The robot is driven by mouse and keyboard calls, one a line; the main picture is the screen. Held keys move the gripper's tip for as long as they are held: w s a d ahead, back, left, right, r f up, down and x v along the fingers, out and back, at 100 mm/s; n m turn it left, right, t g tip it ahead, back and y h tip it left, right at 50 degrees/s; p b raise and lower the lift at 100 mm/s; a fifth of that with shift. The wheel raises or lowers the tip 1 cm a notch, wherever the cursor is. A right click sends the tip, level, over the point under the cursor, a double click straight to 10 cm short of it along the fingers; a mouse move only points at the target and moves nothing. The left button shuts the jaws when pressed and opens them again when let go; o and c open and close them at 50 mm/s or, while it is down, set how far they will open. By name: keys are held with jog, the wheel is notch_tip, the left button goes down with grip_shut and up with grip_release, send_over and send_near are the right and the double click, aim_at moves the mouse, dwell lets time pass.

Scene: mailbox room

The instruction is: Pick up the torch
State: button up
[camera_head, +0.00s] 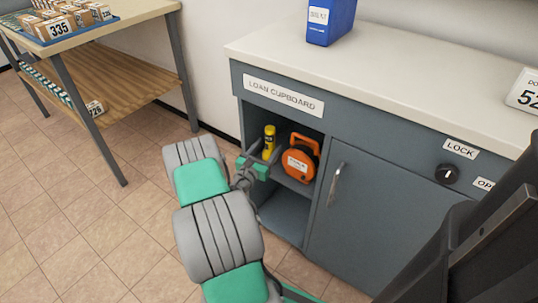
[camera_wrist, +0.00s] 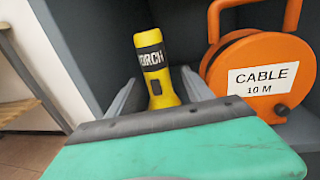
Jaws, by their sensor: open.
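The yellow torch (camera_head: 269,139) with a dark label band stands upright on the shelf in the open left bay of the loan cupboard (camera_head: 273,210). In the wrist view the torch (camera_wrist: 156,68) shows the letters "ORCH" and sits between the two grey fingers, its lower end hidden behind my gripper's edge. My gripper (camera_head: 263,153) is open at the mouth of the bay, with its fingers pointing in towards the torch. I cannot tell whether either finger touches it.
An orange cable reel (camera_head: 300,160) labelled "CABLE 10 M" stands close to the right of the torch. A closed door with a handle (camera_head: 336,185) is right of the bay. A blue box (camera_head: 330,22) stands on the countertop (camera_head: 400,75). A parcel table (camera_head: 95,30) is at left; floor between is clear.

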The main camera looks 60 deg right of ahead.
jog(key=d+b, duration=0.1)
jog(key=d, duration=0.5)
jog(key=shift+w+b, duration=0.1)
jog(key=shift+b, duration=0.3)
grip_shut()
